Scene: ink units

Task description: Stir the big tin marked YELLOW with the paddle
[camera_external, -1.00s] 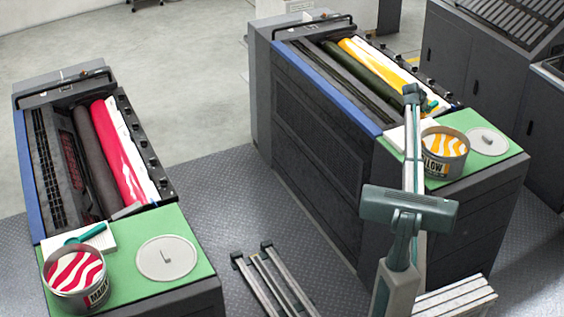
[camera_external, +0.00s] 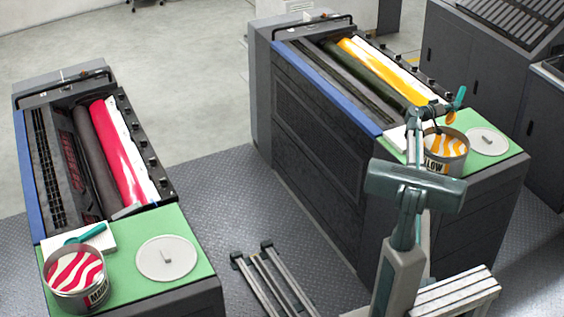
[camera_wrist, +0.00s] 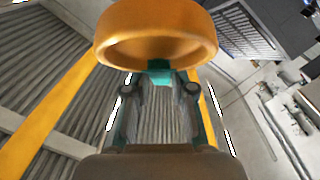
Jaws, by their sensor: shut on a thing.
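The big tin marked YELLOW (camera_external: 446,158), only "LOW" readable, stands open on the green top of the right press. White and yellow-orange stripes show in it. My gripper (camera_external: 443,112) is above the tin's far side, shut on the paddle (camera_external: 459,98). The paddle's teal part points up and to the right, and an orange part (camera_external: 451,117) shows below it, apparently above the tin. In the wrist view a rounded orange end (camera_wrist: 157,40) fills the top, with a teal piece (camera_wrist: 158,70) between the fingers. Contact with the ink cannot be told.
A round lid (camera_external: 488,141) lies right of the tin on the green top (camera_external: 492,158). A white pad (camera_external: 396,137) lies left of it. The press rollers (camera_external: 375,75) are behind. A magenta tin (camera_external: 75,280) stands on the left press, away from my arm.

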